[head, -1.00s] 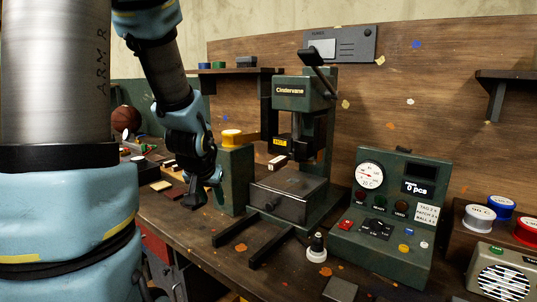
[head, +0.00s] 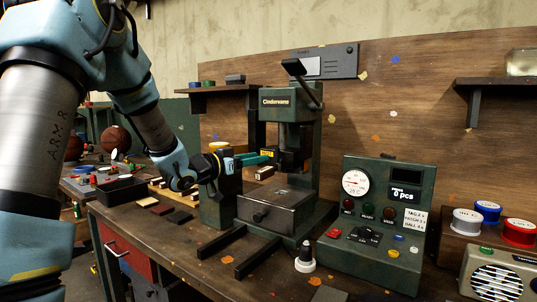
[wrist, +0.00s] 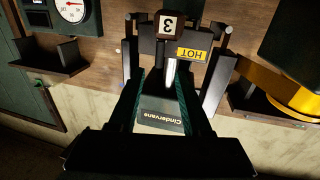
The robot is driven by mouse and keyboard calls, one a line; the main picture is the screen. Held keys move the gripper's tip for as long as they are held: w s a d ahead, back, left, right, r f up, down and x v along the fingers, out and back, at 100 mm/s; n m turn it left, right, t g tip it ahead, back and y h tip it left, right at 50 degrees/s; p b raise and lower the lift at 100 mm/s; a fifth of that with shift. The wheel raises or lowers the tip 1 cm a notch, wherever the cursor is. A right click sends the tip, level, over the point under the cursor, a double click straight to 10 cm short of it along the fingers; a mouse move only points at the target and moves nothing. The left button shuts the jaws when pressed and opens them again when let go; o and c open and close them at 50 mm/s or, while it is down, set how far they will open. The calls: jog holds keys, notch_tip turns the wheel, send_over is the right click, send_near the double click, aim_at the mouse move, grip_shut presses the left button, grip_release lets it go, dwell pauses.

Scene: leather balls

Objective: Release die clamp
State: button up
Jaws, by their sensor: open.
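The dark green Cindervane press (head: 290,110) stands on the bench. Under its head is a black block with a yellow HOT label, which reads upside down in the wrist view (wrist: 193,54). A die (wrist: 169,25) marked 3 shows beyond that block; in the head view the small pale die (head: 265,173) sits below the press head. My gripper (head: 264,156) reaches in from the left at the height of the black block. In the wrist view its fingers (wrist: 166,78) are apart, with nothing clearly between them. I cannot make out the clamp itself or any contact with it.
A control box (head: 375,220) with a gauge stands right of the press. A black tray (head: 122,190) and flat blocks lie left. A shelf (head: 225,89) hangs behind.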

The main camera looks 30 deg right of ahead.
aim_at(278, 159)
jog(key=p+x, duration=0.1)
jog(key=x, duration=0.5)
jog(key=shift+d, duration=0.35)
grip_shut()
